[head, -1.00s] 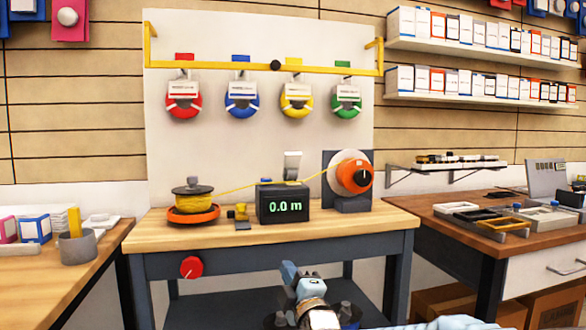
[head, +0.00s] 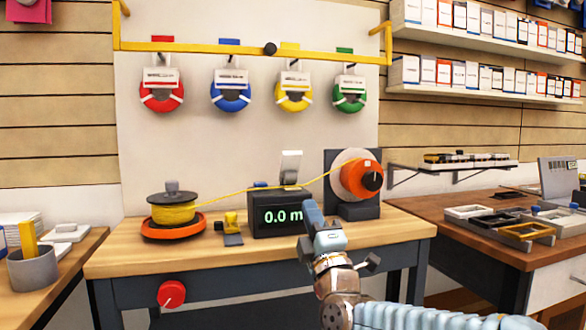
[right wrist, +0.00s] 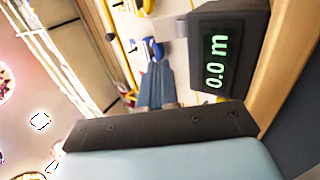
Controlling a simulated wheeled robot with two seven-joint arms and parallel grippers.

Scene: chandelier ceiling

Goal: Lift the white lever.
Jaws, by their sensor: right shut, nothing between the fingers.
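The white lever (head: 291,167) stands upright on top of the dark meter box (head: 266,230), whose green display reads 0.0 m. The box also shows in the right wrist view (right wrist: 245,40), turned on its side. My right gripper (head: 311,212) is shut and empty, in front of the box's right side and lower than the lever. Its shut fingers (right wrist: 157,70) point toward the box's upper side in the right wrist view. My left gripper is not in view.
A yellow cord runs from the spool (head: 174,210) past the lever to the orange reel (head: 361,180) at the right. A small yellow piece (head: 231,222) sits left of the box. A red knob (head: 171,294) is on the bench (head: 120,262) front.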

